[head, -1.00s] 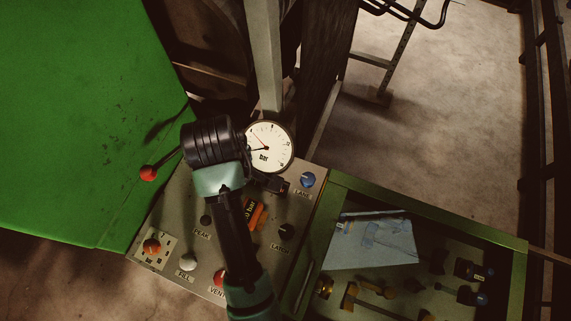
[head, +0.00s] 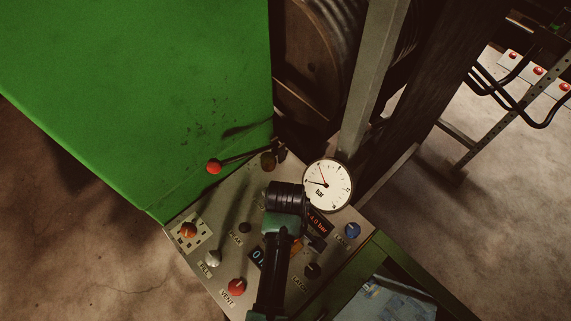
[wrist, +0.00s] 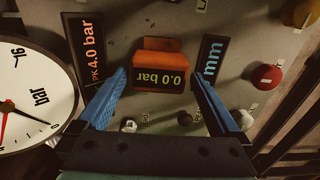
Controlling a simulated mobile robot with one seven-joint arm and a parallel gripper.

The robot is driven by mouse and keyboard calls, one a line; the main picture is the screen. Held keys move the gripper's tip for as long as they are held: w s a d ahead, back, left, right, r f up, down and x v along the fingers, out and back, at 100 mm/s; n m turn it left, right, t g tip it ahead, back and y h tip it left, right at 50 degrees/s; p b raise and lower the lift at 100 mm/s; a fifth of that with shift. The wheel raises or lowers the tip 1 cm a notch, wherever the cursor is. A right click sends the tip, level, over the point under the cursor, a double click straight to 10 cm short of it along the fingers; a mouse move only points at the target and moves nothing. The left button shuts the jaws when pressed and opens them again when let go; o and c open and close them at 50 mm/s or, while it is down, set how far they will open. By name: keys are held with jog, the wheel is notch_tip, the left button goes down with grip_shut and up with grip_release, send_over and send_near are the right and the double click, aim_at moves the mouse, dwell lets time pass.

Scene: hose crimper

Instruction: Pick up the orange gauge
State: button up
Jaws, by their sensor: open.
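The orange gauge (wrist: 172,58) is a small block with a dark display reading 0.0 bar. In the wrist view it sits on the grey panel between two other displays. My gripper (wrist: 160,76) is open, its two blue fingers on either side of the gauge. Gaps show between the fingers and the block, and I cannot tell how far the fingertips are above the panel. In the head view my arm hides most of the gauge; only a bit of orange (head: 297,245) shows.
A white round dial (head: 328,185) stands at the panel's back edge. A 4.0 bar display (wrist: 84,52) and an mm display (wrist: 211,62) flank the gauge. A red VENT knob (head: 237,287), a blue knob (head: 353,230) and a red-tipped lever (head: 214,167) stand nearby.

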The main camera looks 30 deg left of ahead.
jog(key=shift+f, duration=1.3)
jog(key=shift+w+r, duration=0.1)
jog(key=shift+r, duration=0.05)
grip_shut()
